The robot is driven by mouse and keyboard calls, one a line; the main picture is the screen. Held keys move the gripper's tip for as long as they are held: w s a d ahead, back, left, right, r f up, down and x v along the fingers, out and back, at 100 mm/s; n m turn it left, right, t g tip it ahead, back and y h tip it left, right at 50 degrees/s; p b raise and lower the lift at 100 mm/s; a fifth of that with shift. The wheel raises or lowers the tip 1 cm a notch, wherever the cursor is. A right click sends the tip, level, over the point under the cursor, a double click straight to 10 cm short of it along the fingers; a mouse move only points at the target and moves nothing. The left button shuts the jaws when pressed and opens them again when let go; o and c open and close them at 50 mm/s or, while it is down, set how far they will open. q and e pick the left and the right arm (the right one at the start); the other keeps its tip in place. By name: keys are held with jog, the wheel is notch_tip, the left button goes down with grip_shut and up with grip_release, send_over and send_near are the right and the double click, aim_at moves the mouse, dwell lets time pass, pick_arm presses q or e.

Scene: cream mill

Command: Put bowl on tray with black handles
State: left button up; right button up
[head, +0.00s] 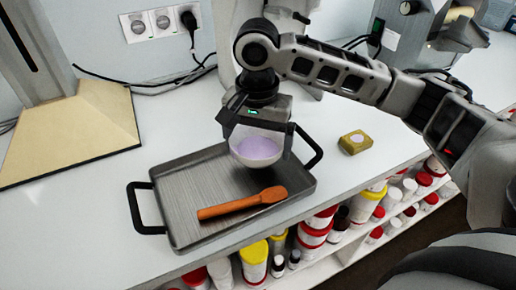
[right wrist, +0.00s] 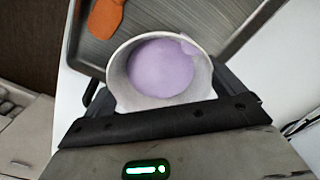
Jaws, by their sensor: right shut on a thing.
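A white bowl (head: 257,150) with a smooth purple filling is held by my right gripper (head: 257,138) over the back part of the grey metal tray (head: 190,200). The tray has two black handles and lies on the white counter. In the right wrist view the bowl (right wrist: 160,72) sits between my fingers, with the tray (right wrist: 215,22) beyond it. I cannot tell whether the bowl's bottom touches the tray. An orange spatula (head: 243,203) lies on the tray, in front of the bowl. My left gripper is out of view.
A small yellow block (head: 355,142) lies on the counter right of the tray. A wooden-based stand (head: 75,135) is at the left. Wall sockets with a black cable are behind. Several jars (head: 312,232) fill a shelf under the counter's front edge.

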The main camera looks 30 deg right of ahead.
notch_tip(320, 180, down, 2)
dwell(0.4)
jog(key=o, duration=0.7)
jog(key=shift+f, duration=0.15)
